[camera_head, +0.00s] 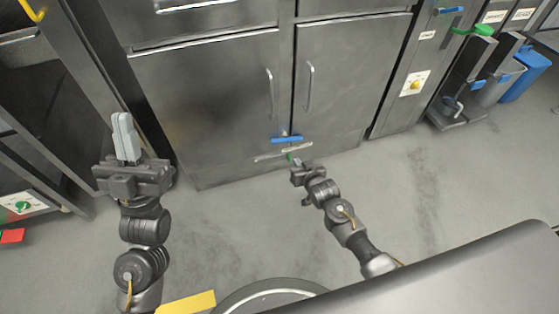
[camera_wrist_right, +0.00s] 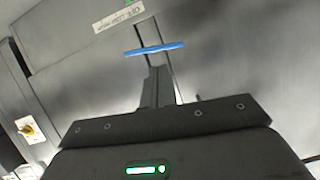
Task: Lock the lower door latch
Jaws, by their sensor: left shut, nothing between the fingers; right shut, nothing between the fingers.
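The lower door latch (camera_head: 287,139) is a blue bar lying nearly level across the seam near the bottom of the two grey lower doors. It also shows in the right wrist view (camera_wrist_right: 154,49), crossing the seam just beyond the fingertips. My right gripper (camera_head: 293,164) is shut and empty, just below the latch in the head view. A gap seems to show between its fingers and the bar, but I cannot tell the depth. In the right wrist view the closed fingers (camera_wrist_right: 158,86) point toward the bar. My left gripper (camera_head: 124,130) is shut and empty, far to the left.
A pale label (camera_head: 297,148) lies below the latch. Two vertical handles, left (camera_head: 270,93) and right (camera_head: 310,85), flank the seam above. A panel with a yellow knob (camera_head: 415,84) stands to the right. Grey floor (camera_head: 230,225) is clear between my arms.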

